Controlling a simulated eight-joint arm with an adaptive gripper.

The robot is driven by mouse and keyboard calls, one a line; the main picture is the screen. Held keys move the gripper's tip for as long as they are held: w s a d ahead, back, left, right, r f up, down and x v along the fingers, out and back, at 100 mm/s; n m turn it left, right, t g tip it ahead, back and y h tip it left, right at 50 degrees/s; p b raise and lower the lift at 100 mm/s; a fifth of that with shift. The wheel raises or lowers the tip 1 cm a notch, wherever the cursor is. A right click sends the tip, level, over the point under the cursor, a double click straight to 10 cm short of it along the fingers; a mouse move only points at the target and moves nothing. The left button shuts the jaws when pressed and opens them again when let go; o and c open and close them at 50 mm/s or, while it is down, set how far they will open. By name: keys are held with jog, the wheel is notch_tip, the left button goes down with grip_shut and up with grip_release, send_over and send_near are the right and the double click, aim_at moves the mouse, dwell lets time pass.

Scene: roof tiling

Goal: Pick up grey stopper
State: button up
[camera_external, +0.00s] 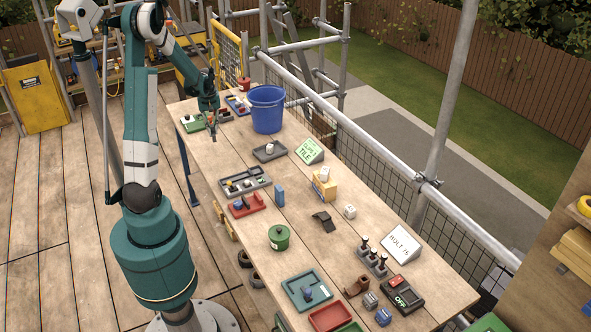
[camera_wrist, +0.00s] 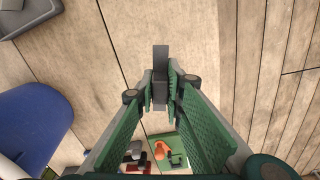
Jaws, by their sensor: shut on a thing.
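My gripper (camera_external: 211,122) is low over the far end of the workbench (camera_external: 215,160), left of the blue bucket. In the wrist view my gripper (camera_wrist: 161,95) has its fingers closed around a narrow dark grey piece, the grey stopper (camera_wrist: 160,58), which sticks out past the fingertips. In the external view the held piece is too small to make out clearly. Bare wood lies beneath it in the wrist view.
A blue bucket (camera_external: 267,112) stands right of my gripper. A green tray (camera_external: 191,122) with small parts, including an orange one (camera_wrist: 142,149), lies close by. A dark grey tray (camera_external: 268,152) lies nearer the camera, with several other trays and parts along the bench.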

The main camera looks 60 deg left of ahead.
aim_at(207, 123)
jog(key=shift+r, duration=1.7)
